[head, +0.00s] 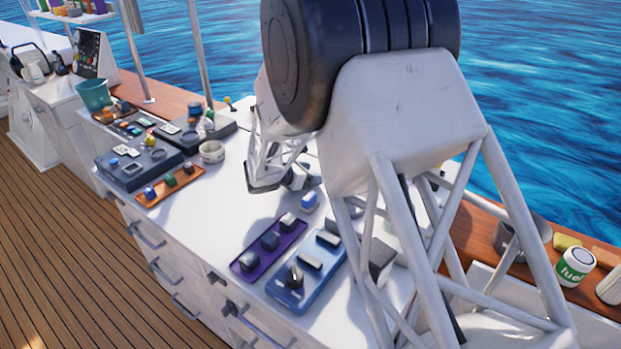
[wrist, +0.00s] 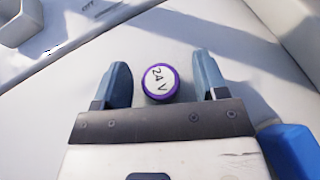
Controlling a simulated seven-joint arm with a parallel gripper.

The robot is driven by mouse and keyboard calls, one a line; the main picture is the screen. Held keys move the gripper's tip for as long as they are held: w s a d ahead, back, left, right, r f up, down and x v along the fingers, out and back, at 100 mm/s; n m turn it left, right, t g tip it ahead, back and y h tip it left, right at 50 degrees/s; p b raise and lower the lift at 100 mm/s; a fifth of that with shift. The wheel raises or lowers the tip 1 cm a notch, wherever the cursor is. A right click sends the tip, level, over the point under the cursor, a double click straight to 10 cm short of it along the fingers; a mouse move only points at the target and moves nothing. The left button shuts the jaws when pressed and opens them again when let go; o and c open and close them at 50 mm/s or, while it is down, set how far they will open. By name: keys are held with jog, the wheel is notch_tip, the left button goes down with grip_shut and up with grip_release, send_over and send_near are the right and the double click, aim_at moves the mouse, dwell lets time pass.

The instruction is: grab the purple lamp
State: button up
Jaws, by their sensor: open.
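A small round purple-rimmed piece with a white "24 V" face, which looks like the purple lamp (wrist: 160,83), stands on the white counter in the wrist view. My gripper (wrist: 161,63) is open, with one blue-grey finger on each side of the lamp. There is a gap between the lamp and each finger; the right gap looks wider. How high the fingers are relative to the lamp is hard to tell. In the head view my arm hides the lamp and most of the gripper.
A blue block (wrist: 291,150) lies right of the gripper; it also shows in the head view (head: 309,201). A purple tray (head: 242,267) and a blue tray (head: 283,292) hold switches nearer the front edge. An orange tray (head: 150,198) and a white cup (head: 212,152) stand left.

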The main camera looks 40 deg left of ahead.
dwell(0.5)
jog(key=c, duration=1)
jog(key=shift+r, duration=0.1)
jog(key=shift+r, duration=4.9)
